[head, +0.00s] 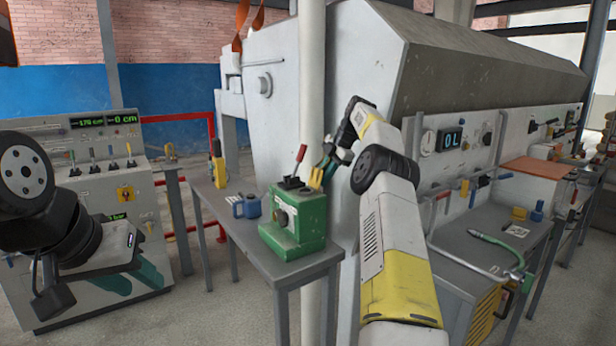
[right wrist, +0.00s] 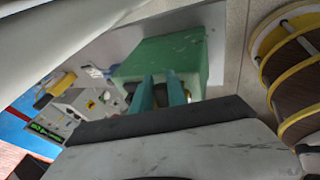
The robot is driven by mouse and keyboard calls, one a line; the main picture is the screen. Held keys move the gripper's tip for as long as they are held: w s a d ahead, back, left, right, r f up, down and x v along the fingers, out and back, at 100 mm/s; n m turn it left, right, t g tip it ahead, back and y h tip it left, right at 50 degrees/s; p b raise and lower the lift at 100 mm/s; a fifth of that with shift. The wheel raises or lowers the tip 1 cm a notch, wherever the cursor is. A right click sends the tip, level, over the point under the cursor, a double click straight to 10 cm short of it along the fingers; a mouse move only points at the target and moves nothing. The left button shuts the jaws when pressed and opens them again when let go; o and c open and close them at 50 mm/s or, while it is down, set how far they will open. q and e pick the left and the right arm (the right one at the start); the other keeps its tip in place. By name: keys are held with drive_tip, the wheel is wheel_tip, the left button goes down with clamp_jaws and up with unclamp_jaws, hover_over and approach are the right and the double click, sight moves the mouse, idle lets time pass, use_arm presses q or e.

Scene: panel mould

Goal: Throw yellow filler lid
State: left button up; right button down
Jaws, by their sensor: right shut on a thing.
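The green box-shaped unit (head: 292,225) stands on the narrow grey table, with a red-handled lever and dark parts on top. My right gripper (head: 322,172) is over its right top edge, shut on a small yellow part (head: 316,178) that looks like the yellow filler lid. In the right wrist view, the teal fingers (right wrist: 160,92) point at the green unit (right wrist: 165,58); what lies between them is hidden there. My left gripper (head: 138,282) is at the far left, its teal fingers apart and empty, in front of the control console.
The narrow table (head: 283,270) also holds a blue mug-like can (head: 246,206) and a yellow tool (head: 219,168). A control console (head: 90,165) with levers stands at left. A white post (head: 312,90) rises behind the table. A workbench (head: 490,245) with a green hose is at right.

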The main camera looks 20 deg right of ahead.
drive_tip(key=shift+f, duration=0.15)
drive_tip(key=c, duration=1.3)
unclamp_jaws()
